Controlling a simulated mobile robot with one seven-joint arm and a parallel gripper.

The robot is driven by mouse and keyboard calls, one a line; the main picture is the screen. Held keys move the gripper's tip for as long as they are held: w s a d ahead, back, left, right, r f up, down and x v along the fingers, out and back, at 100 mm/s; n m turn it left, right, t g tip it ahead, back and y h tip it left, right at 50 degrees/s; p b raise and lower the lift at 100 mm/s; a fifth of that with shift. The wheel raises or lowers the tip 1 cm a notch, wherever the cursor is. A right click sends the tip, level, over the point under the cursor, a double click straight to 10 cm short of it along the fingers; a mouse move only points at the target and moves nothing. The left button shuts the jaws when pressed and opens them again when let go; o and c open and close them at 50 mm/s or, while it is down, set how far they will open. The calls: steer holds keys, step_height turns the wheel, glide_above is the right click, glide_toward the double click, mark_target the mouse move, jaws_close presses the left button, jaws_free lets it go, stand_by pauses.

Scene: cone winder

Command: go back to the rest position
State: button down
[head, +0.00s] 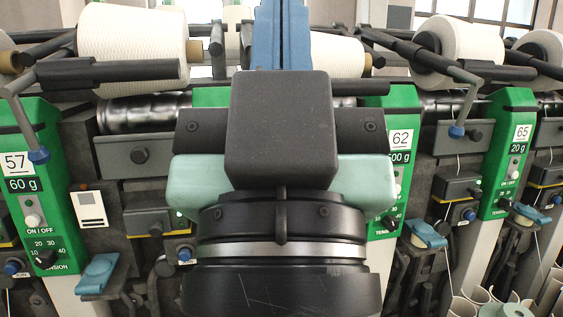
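My arm fills the middle of the head view, with black round links below, a pale green part and a dark grey box above them. It stands in front of the cone winder (146,161). My gripper's fingertips cannot be made out, so I cannot see whether it is open or shut or holds anything. A blue upright piece shows above the grey box; I cannot tell what it belongs to.
White yarn cones sit along the top, one at left (134,45), one at right (470,42). Green panels 57 (45,205), 62 (401,137) and 65 (507,150) face me. Pale tubes (503,309) stand at lower right. My arm hides the middle.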

step_height(320, 180, up, 16)
steer(key=p, duration=1.4)
